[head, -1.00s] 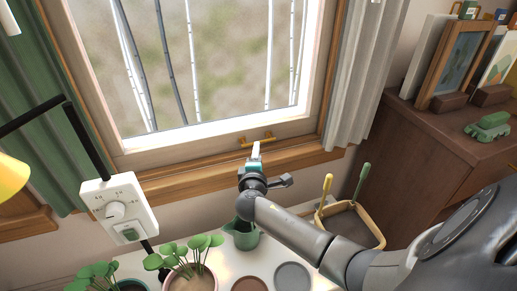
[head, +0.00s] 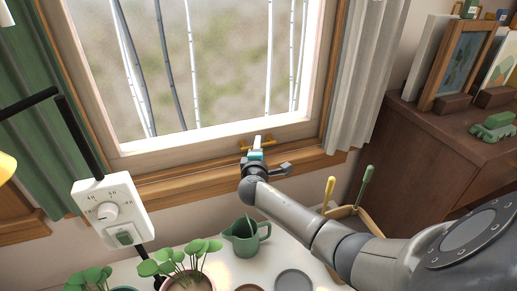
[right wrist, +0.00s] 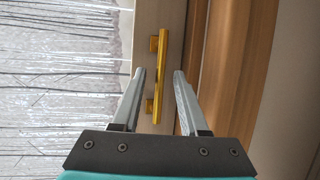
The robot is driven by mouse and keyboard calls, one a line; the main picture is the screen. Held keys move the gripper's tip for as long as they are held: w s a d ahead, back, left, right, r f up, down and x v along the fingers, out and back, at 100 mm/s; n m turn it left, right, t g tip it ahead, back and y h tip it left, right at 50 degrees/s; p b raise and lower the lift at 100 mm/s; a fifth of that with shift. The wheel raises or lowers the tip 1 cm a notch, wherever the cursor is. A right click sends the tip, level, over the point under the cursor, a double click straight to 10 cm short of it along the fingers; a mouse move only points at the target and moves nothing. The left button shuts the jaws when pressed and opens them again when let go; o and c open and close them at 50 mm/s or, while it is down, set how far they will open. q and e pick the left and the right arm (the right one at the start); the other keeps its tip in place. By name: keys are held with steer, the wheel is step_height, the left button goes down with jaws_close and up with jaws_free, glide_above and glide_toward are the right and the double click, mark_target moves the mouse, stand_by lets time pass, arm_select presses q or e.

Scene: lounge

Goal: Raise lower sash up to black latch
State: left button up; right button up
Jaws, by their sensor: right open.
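The lower sash (head: 215,141) is a pale wooden frame around glass, low in the window, with its bottom rail just above the brown sill. A brass bar handle (head: 258,143) sits on that rail. My right gripper (head: 256,144) is at the handle and partly covers it. In the right wrist view my open right gripper (right wrist: 160,73) has one finger on each side of the brass handle (right wrist: 162,60), with gaps between; whether the fingers reach around it in depth is unclear. The black latch is not in view. My left gripper is not in view.
A white dial box (head: 109,211) with a black lamp arm stands at the left. Potted plants (head: 183,262) and a green jug (head: 245,237) are below the sill. A green curtain (head: 40,150) and a grey curtain (head: 360,80) flank the window. A brown cabinet (head: 435,155) stands right.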

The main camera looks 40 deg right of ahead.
jaws_close()
stand_by(1.4)
